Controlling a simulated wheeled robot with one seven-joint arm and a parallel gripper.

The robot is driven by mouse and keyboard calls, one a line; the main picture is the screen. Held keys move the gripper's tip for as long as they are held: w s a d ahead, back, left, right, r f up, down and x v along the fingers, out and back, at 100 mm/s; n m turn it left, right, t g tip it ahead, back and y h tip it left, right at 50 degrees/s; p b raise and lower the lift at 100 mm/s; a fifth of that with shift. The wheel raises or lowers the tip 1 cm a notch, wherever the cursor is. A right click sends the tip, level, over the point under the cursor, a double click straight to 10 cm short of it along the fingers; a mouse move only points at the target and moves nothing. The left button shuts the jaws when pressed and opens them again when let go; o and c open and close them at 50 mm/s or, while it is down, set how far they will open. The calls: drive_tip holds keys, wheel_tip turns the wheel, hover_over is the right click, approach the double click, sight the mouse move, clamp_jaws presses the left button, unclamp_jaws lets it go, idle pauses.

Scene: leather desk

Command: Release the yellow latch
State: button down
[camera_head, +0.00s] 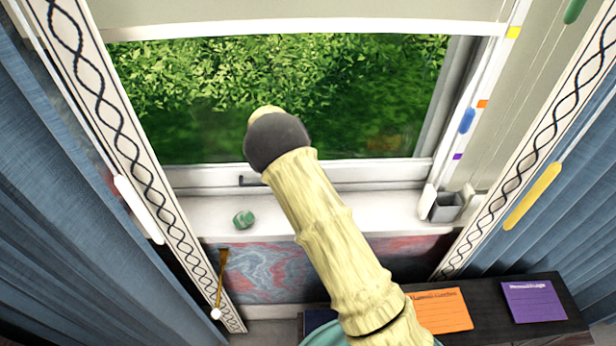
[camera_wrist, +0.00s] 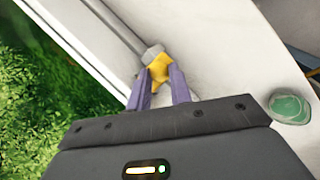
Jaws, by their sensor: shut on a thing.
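The yellow latch (camera_wrist: 158,66) shows in the wrist view, next to a grey fitting at the end of a grey bar on the white window frame. My gripper (camera_wrist: 159,80) has its two purple fingers on either side of the latch and is shut on it. The finger ends partly cover the latch. In the head view my arm hides the gripper, and I cannot make out the latch there.
A green stone-like object (camera_head: 244,219) sits on the white sill (camera_head: 345,216), and shows in the wrist view (camera_wrist: 290,108) right of my gripper. A grey cup (camera_head: 446,207) stands at the sill's right end. Blue curtains (camera_head: 75,215) hang at both sides. Orange and purple cards lie lower right.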

drive_tip(key=shift+w, duration=0.1)
drive_tip(key=c, duration=1.3)
unclamp_jaws()
drive_tip(key=shift+a+r, duration=0.1)
drive_tip(key=b+v, duration=0.4)
drive_tip(key=v, duration=1.3)
drive_tip(key=shift+r, duration=0.1)
